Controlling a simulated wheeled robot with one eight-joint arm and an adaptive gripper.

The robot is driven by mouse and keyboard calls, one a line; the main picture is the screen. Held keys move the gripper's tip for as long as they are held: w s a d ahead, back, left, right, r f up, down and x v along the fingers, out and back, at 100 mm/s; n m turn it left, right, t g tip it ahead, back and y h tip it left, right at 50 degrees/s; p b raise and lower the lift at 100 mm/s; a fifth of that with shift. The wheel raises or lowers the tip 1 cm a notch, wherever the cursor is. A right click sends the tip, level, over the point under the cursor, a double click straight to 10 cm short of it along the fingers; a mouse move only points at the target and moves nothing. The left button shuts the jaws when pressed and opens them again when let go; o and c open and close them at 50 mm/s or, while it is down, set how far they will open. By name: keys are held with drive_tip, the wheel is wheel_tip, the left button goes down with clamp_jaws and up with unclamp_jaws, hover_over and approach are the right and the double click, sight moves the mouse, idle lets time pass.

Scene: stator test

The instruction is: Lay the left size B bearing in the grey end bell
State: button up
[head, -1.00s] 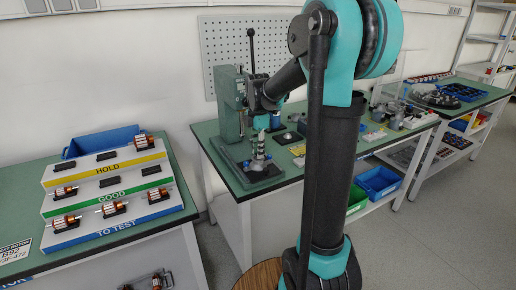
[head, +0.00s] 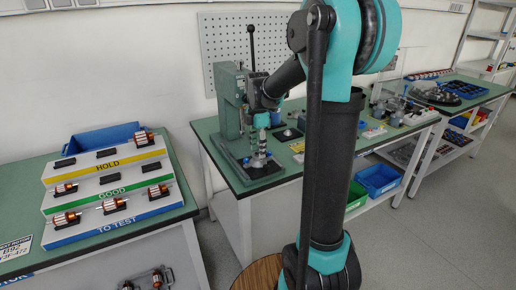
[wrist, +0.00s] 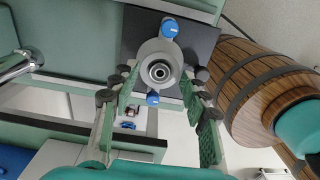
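In the wrist view the grey end bell (wrist: 149,55) is a round housing with a blue knob (wrist: 168,27) above it and another (wrist: 153,98) below it. It stands over a dark square plate (wrist: 200,42). A bright metal ring, which looks like a bearing (wrist: 159,72), shows at its centre; I cannot tell whether it is fully seated. My gripper (wrist: 162,88) is open, its fingers apart on either side of the ring and not visibly touching it. In the head view my gripper (head: 262,139) points down over the end bell (head: 259,160). No other bearing can be made out clearly.
A green press (head: 230,100) stands close behind and left of the gripper. Small parts and fixtures sit further right on the green bench (head: 222,148). A stepped rack (head: 135,222) with several rotors stands on the left table. Blue bins (head: 378,180) are under the bench.

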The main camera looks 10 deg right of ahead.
wheel_tip(320, 180, up, 12)
idle(0.7)
idle(0.5)
drive_tip(key=s+d+f+m+t, duration=0.2)
drive_tip(key=s+f+m, duration=0.8)
drive_tip(key=s+f, duration=0.1)
drive_tip(key=s+d+f+m+t, duration=0.2)
drive_tip(key=s+f+m, duration=0.9)
drive_tip(key=shift+f+m, duration=0.3)
drive_tip(key=shift+f, duration=0.05)
